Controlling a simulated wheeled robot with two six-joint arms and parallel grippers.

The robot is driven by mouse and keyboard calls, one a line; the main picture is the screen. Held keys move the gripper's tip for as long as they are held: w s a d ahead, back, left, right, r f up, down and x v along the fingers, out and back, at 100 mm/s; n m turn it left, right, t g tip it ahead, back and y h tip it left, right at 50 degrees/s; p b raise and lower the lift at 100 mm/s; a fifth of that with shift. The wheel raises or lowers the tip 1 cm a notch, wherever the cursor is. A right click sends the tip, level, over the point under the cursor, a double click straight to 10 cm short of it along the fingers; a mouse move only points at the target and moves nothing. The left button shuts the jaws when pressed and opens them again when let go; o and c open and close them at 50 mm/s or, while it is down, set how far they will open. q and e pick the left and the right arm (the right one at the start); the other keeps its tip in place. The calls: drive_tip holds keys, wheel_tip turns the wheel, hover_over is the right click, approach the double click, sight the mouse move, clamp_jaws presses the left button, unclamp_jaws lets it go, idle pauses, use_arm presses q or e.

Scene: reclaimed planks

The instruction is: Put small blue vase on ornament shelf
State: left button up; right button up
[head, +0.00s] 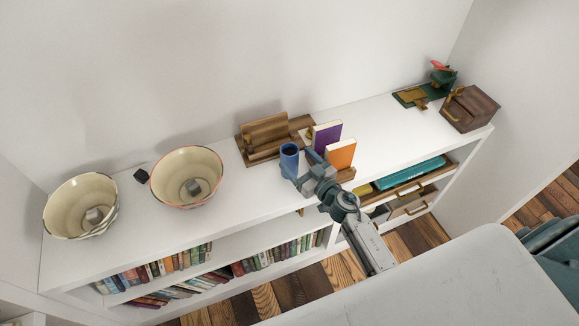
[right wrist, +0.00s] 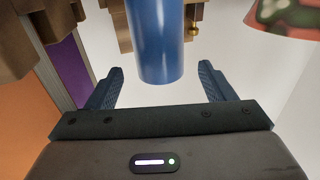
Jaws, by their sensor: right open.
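The small blue vase (head: 289,158) is a plain blue cylinder, upright at the front of a wooden stand on the white shelf top. My right gripper (head: 304,174) is open just to its right. In the right wrist view, the vase (right wrist: 160,42) shows between and a little beyond the open fingers of this gripper (right wrist: 160,88), with gaps on both sides. The brown wooden stand (head: 262,132), with a raised ledge, may be the ornament shelf; I cannot be sure. My left gripper is not in view.
A purple book (head: 327,136) and an orange book (head: 341,154) stand upright close by my right gripper. Two cream bowls, one red-rimmed (head: 187,161), sit to the left. A wooden box (head: 468,108) stands at the far right. White shelf top (head: 385,130) is clear right of the books.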

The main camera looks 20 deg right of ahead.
sight(284, 145)
drive_tip(key=x, duration=0.6)
drive_tip(key=shift+w+a+r, duration=0.1)
drive_tip(key=shift+w, duration=0.2)
drive_tip(key=shift+s+r, duration=0.1)
drive_tip(key=shift+c, duration=0.3)
drive_tip(key=c, duration=1.2)
drive_tip(key=shift+r, duration=0.1)
drive_tip(key=shift+r+p, duration=6.6)
drive_tip(key=shift+r, duration=2.3)
